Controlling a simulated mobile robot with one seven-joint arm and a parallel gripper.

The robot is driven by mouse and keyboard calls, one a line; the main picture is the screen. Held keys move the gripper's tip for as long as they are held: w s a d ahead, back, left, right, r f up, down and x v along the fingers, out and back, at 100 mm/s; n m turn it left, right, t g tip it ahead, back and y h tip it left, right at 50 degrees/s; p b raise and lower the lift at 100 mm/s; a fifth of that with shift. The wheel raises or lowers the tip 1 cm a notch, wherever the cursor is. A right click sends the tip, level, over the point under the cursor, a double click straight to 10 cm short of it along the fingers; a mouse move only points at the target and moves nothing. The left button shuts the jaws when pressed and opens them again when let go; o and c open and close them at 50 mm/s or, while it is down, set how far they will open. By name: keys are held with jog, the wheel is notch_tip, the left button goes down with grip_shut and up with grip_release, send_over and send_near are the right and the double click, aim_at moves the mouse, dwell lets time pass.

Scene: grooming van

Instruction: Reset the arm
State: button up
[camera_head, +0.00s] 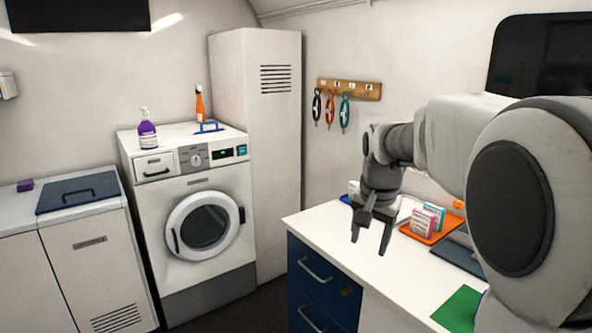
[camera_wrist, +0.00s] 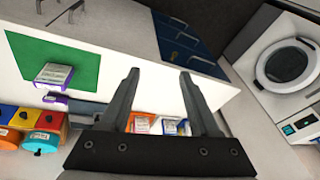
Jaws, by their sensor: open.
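My gripper (camera_head: 371,240) is open and empty. In the head view it hangs fingers down above the left end of the white counter (camera_head: 318,221), at the end of my arm, which reaches in from the right. An orange tray (camera_head: 431,235) with small boxes lies on the counter to the right of my gripper. The boxes also show in the wrist view (camera_wrist: 170,127), partly hidden by the gripper's base.
A green mat (camera_head: 458,308) lies on the near counter, with a box (camera_wrist: 54,75) near its edge. Blue drawers (camera_head: 318,284) are below. A washing machine (camera_head: 187,190) with a purple bottle (camera_head: 147,130) and orange bottle (camera_head: 199,104) stands left. Floor between is clear.

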jog(key=s+r+n+t+p, duration=0.2)
jog(key=s+n, duration=0.5)
jog(key=s, duration=1.9)
jog(key=shift+s+a+r+p, duration=0.2)
jog(key=shift+a+r+p, duration=0.25)
jog(key=shift+r+p, duration=0.1)
